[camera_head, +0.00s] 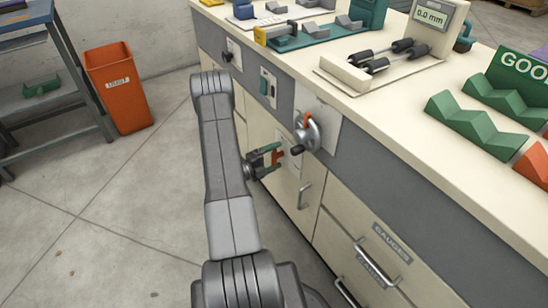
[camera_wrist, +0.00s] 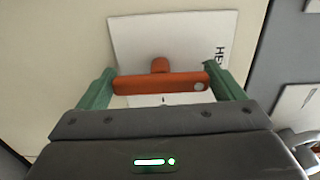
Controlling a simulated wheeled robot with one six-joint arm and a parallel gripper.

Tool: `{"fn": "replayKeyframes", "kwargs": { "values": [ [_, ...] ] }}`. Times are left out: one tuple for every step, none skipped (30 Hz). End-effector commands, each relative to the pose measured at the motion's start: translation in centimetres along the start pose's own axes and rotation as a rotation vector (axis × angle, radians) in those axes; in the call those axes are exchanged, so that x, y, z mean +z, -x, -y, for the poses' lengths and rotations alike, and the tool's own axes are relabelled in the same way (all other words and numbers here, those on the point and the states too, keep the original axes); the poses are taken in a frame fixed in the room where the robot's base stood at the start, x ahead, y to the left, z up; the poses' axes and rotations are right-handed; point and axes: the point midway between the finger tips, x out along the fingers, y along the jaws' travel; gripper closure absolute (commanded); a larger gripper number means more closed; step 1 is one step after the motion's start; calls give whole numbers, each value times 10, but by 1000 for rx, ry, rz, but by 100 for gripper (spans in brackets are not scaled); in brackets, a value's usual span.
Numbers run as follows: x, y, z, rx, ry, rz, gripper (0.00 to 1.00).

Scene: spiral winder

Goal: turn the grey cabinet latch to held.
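The cabinet latch shows as an orange bar handle (camera_wrist: 160,83) on a short stem in front of a white plate (camera_wrist: 135,42) with partly hidden lettering beginning "HE". The bar lies nearly level in the wrist view. In the head view the latch (camera_head: 277,157) is on the cream cabinet front, mostly behind my gripper (camera_head: 276,157). My gripper's green fingers (camera_wrist: 162,88) stand at the two ends of the bar, with no clear gap at either end, so it looks shut on the bar lengthwise. The latch's grey part cannot be made out.
A grey round knob with an orange mark (camera_head: 308,133) juts out just right of my gripper. A drawer handle (camera_head: 304,196) is below it. The worktop (camera_head: 345,95) holds gauges and green blocks. An orange bin (camera_head: 118,88) stands at left; the floor between is clear.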

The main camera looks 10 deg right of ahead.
Motion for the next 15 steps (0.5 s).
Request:
{"fn": "replayKeyframes", "kwargs": {
  "values": [
    [0, 0, 0, 0, 0, 0, 1],
    [0, 0, 0, 0, 0, 0, 0],
    [0, 0, 0, 0, -1, 0, 0],
    [0, 0, 0, 0, -1, 0, 0],
    [0, 0, 0, 0, -1, 0, 0],
    [0, 0, 0, 0, -2, 0, 0],
    [0, 0, 0, 0, -2, 0, 0],
    [0, 0, 0, 0, -2, 0, 0],
    [0, 2, 0, 0, -2, 1, 0],
    [0, 3, 0, 0, -2, 1, 0],
    [1, 5, 0, 0, -2, 1, 0],
    [1, 8, 0, 1, -2, 2, 0],
    [1, 11, 1, 1, -2, 2, 0],
    [1, 15, 1, 1, -1, 3, 0],
    [1, 21, 1, 1, -1, 4, 0]
  ]
}}
